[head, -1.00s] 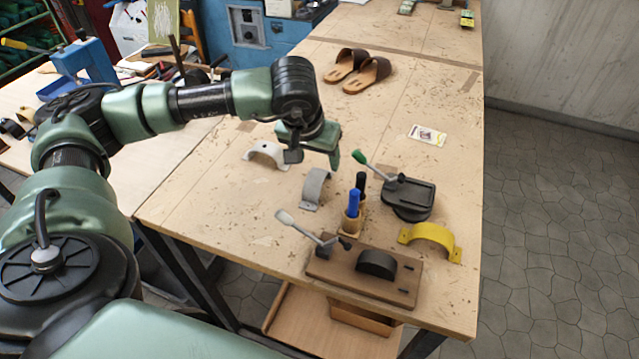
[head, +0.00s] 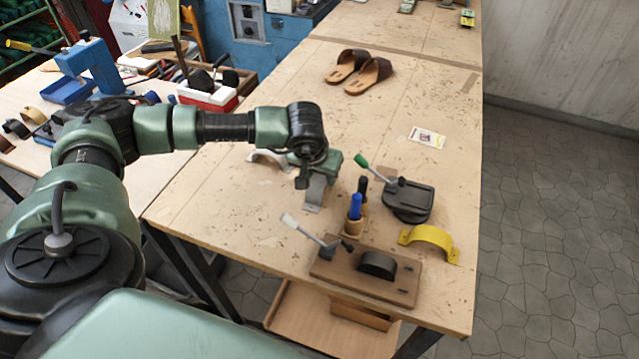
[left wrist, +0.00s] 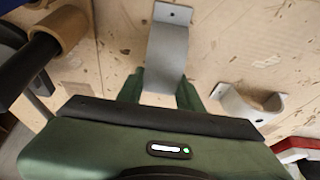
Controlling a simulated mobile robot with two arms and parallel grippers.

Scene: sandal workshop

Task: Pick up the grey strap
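The grey strap (head: 314,192) is an arched band with flat end tabs, standing on the workbench. My left gripper (head: 322,168) is low over it and hides its upper part in the head view. In the left wrist view the grey strap (left wrist: 168,50) runs between the two green fingers of my left gripper (left wrist: 161,82). One finger is on each side of the band, close to its edges. The fingers look open; whether they touch the strap is hard to tell. My right gripper is not in view.
A white strap (head: 262,154) is left of the grey one, partly hidden. A holder with blue and black handles (head: 354,207) stands close right. A wooden clamp board (head: 345,273), a black lever device (head: 408,201) and a yellow strap (head: 432,238) are nearby. Sandals (head: 358,70) lie farther back.

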